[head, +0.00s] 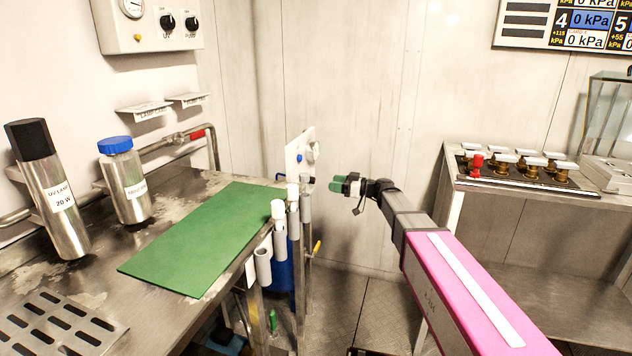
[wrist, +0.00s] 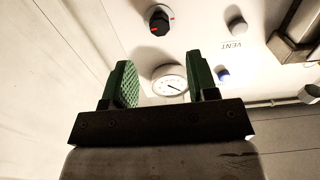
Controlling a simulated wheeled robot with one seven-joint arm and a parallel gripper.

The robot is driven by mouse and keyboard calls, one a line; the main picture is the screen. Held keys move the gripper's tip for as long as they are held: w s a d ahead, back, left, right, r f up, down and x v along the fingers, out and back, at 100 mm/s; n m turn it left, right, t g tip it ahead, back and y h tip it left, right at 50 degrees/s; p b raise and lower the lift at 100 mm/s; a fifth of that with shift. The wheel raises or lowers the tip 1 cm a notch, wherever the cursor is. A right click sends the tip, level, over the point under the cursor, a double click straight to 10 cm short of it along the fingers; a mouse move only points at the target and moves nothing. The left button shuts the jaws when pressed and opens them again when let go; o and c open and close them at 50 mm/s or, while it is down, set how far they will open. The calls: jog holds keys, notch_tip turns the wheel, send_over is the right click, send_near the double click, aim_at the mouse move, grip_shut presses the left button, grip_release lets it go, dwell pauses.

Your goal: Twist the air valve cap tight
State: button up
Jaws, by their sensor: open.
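My gripper (head: 342,185) is in the middle of the head view, at the end of the pink arm, in front of a small white panel (head: 295,160). In the wrist view my gripper (wrist: 159,72) has its two green fingers apart with nothing between them. Behind the gap is a round gauge (wrist: 170,82) on the panel. A grey cap (wrist: 237,26) beside an upside-down VENT label and a small blue cap (wrist: 222,74) are to the right of the fingers. I cannot tell which is the air valve cap. The fingers touch neither.
A black knob with a red mark (wrist: 160,20) sits above the gauge. White pipe ends (head: 278,209) stand along the bench edge near the panel. A green mat (head: 205,235) lies on the left bench. A valve bench (head: 470,187) stands right; floor between is open.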

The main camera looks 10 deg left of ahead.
aim_at(312, 180)
jog(key=a, duration=0.7)
jog(key=shift+w+a, duration=0.3)
jog(key=shift+a, duration=0.05)
jog(key=c, duration=0.9)
